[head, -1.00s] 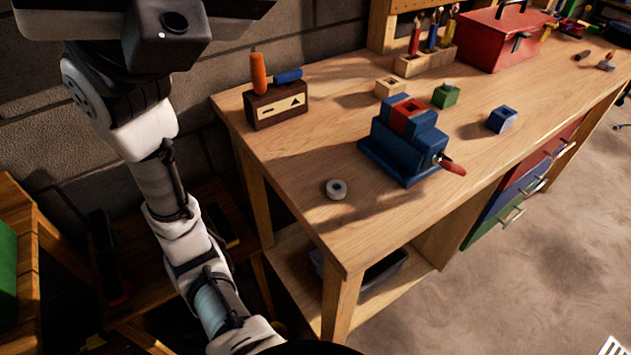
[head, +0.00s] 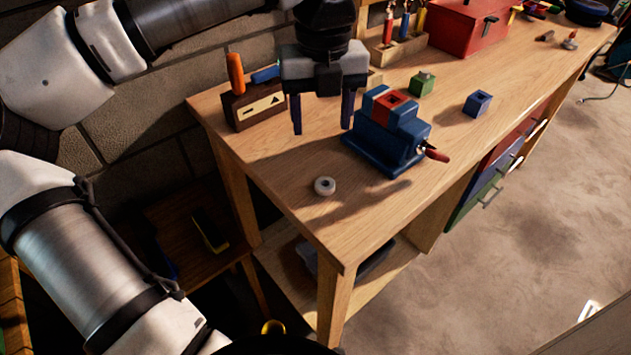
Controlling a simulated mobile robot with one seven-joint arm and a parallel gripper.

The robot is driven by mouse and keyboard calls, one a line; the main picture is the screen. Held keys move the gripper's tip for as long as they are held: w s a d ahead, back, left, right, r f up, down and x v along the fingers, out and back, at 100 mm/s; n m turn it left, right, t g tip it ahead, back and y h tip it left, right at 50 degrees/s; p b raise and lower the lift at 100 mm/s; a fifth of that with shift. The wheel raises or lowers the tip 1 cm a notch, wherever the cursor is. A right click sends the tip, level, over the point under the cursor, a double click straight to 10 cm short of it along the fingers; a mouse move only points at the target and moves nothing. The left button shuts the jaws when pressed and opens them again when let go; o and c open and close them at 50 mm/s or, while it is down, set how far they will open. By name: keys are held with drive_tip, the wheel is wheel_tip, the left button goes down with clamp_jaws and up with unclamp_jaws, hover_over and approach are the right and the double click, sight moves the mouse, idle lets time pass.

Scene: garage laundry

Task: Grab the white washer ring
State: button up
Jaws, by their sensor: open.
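The white washer ring (head: 324,186) lies flat on the wooden workbench (head: 268,158), near its front left corner, with a dark hole in its middle. My gripper (head: 321,130) hangs above the bench with its fingers pointing down. It is open and empty, with a wide gap between the two dark fingers. In the head view it shows above and behind the ring, apart from it. Nothing hides the ring.
A blue vise-like block (head: 388,140) with a red top stands right of my gripper. A brown box (head: 252,108) with an orange handle stands behind left. A green block (head: 421,84), a small blue block (head: 477,103) and a red toolbox (head: 467,30) are farther back. Bench around the ring is clear.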

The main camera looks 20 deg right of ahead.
drive_tip(key=p, duration=0.1)
hover_over(325, 177)
drive_tip(key=s+a, duration=0.1)
wheel_tip(325, 177, down, 8)
drive_tip(key=shift+s+d+f+p, duration=0.15)
drive_tip(key=shift+f+p, duration=0.35)
drive_tip(key=shift+f, duration=0.85)
drive_tip(key=shift+s+d+f+p, duration=0.1)
drive_tip(key=shift+f+p, duration=0.35)
drive_tip(key=shift+f, duration=0.9)
drive_tip(key=shift+c, duration=0.3)
drive_tip(key=c, duration=1)
